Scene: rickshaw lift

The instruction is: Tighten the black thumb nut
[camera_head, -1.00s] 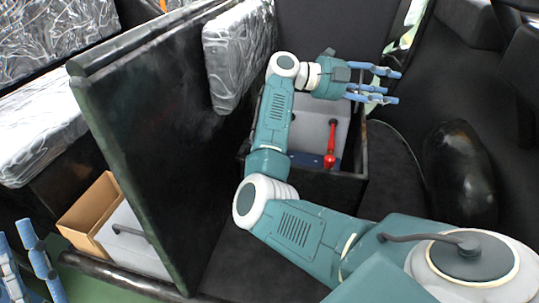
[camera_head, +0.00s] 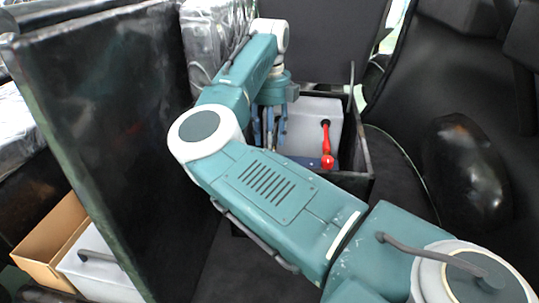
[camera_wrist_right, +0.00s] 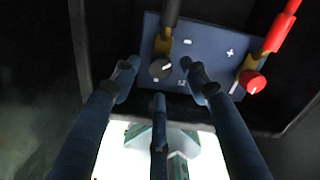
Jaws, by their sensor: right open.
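The black thumb nut (camera_wrist_right: 161,68) shows in the right wrist view beside a yellow terminal clamp on a black cable (camera_wrist_right: 171,12). It sits on the blue battery top (camera_wrist_right: 207,48). My right gripper (camera_wrist_right: 159,78) is open, with two fingertips either side of the nut and a third opposite, below it in the picture. I cannot tell whether any finger touches the nut. In the head view the right gripper (camera_head: 269,128) points down into the black box; the black nut is hidden there. My left gripper is not in view.
A red thumb nut (camera_wrist_right: 252,82) and red cable (camera_wrist_right: 281,24) are on the battery's other terminal; the red cable end (camera_head: 327,140) also shows in the head view. The black box (camera_head: 357,182) has raised walls around the battery. A tall black panel (camera_head: 110,130) stands left.

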